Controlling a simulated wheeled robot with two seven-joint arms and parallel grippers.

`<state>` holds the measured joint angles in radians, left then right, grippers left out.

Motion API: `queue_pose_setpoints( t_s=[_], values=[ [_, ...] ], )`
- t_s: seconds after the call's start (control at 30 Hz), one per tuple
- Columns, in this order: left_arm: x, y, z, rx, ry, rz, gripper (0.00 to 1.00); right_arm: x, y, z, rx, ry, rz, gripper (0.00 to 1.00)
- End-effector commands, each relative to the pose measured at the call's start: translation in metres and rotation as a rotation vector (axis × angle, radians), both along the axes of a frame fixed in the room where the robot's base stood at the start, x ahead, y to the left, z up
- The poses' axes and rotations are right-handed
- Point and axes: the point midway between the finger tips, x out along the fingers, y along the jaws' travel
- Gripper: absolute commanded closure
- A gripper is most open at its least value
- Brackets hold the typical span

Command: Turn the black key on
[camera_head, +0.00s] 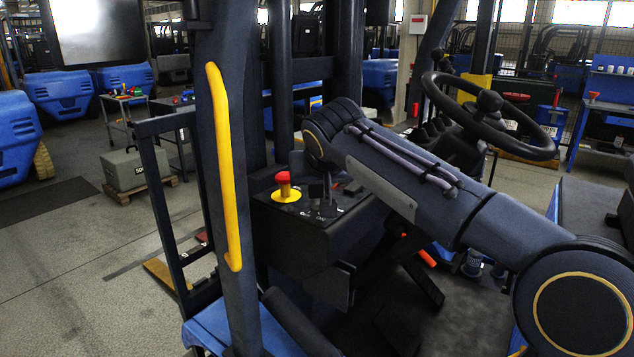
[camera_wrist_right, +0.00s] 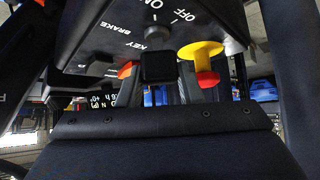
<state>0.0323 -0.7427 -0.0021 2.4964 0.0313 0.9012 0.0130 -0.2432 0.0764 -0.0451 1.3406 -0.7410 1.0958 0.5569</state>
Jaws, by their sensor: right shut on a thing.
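The black key (camera_wrist_right: 158,66) is a dark block under the console panel's KEY, ON and OFF lettering in the right wrist view, which looks at the panel upside down. My right gripper (camera_head: 325,192) reaches down to the console (camera_head: 305,235) beside the red button in the head view. It is shut on the black key, with a grey finger on each side of it in the wrist view. In the head view the gripper and arm mostly hide the key. The key's exact angle is hard to tell. My left gripper is not in view.
A red button on a yellow base (camera_head: 285,187) stands close to the left of my right gripper; it also shows in the wrist view (camera_wrist_right: 205,62). A steering wheel (camera_head: 488,105) is at the right. A dark pillar with a yellow handle (camera_head: 224,165) stands to the left.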

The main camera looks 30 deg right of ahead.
Motion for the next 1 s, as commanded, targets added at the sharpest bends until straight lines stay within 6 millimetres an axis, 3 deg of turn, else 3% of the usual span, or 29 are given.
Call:
queue_pose_setpoints(
  t_s=[0.57, 0.6, 0.77, 1.0],
  values=[
    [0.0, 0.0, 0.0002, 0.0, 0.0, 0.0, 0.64, 0.0001, -0.0001, 0.0006, 0.002, -0.001, -0.042, 0.9],
    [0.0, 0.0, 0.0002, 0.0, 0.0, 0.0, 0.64, 0.0001, -0.0001, 0.0006, 0.002, -0.001, -0.042, 0.66],
    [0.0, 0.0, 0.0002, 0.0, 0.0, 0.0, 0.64, 0.0001, -0.0001, 0.0004, 0.001, -0.001, -0.041, 0.45],
    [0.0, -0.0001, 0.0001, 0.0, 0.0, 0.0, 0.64, -0.0001, -0.0001, 0.0002, 0.001, 0.001, -0.04, 0.45]
  ],
)
